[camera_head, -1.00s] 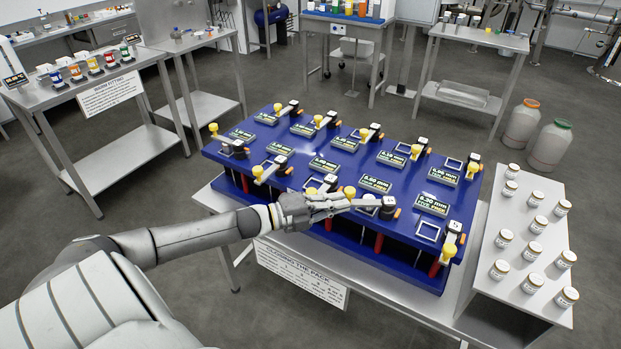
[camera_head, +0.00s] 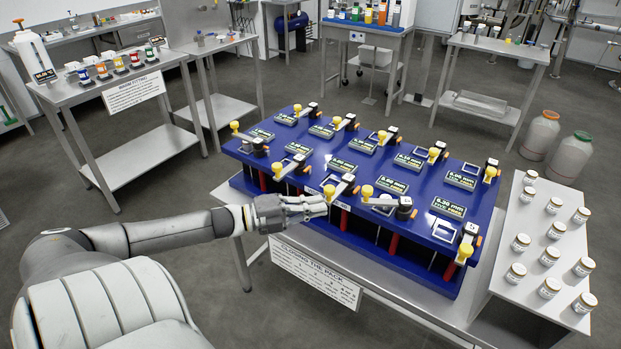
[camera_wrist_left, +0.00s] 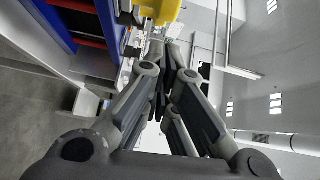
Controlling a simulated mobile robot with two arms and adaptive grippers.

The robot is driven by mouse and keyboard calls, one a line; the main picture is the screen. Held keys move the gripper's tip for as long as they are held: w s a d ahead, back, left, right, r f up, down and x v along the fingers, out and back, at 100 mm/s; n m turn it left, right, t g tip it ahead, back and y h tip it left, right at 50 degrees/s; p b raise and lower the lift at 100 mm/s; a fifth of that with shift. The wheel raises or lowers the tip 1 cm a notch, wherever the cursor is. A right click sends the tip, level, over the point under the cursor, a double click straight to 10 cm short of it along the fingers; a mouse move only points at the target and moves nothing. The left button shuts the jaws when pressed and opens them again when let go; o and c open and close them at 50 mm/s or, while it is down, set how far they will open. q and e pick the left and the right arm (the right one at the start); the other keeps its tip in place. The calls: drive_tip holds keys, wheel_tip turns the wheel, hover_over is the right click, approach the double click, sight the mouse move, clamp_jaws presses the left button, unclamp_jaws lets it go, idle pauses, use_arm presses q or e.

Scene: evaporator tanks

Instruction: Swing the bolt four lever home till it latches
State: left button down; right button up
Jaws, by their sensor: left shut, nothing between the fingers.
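The blue bolt panel (camera_head: 455,272) carries two rows of levers with yellow knobs and black pivots. I cannot read which lever is bolt four. Near my left gripper (camera_head: 326,206), a front-row lever (camera_head: 384,202) reaches left from its black pivot to a yellow knob (camera_head: 366,191). Another front lever's yellow knob (camera_head: 329,192) is just above my fingertips. My left gripper is shut and empty at the panel's front edge, pointing right. In the left wrist view, a yellow knob (camera_wrist_left: 160,10) shows beyond the closed fingers; whether they touch it is unclear. My right gripper is out of view.
A white instruction sign (camera_head: 315,272) hangs on the panel's table front. White jars stand on a grey side stand (camera_head: 512,300) to the right. A steel bench (camera_head: 125,155) with colored bottles stands at the left.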

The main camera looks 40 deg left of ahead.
use_arm(q)
drive_tip(key=shift+s+d+n+t+y+p, duration=0.9)
drive_tip(key=shift+s+d+n+y, duration=0.95)
drive_tip(key=shift+d, duration=1.75)
drive_tip(key=w+p, duration=0.3)
drive_tip(key=w, duration=0.9)
drive_tip(key=shift+w+d+m+y+p, duration=0.25)
drive_tip(key=shift+w+m+y+p, duration=0.1)
drive_tip(key=shift+y, duration=0.1)
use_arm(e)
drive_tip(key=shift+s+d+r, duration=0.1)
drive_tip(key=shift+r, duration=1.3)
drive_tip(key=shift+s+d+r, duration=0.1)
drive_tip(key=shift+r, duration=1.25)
use_arm(q)
drive_tip(key=shift+f, duration=0.1)
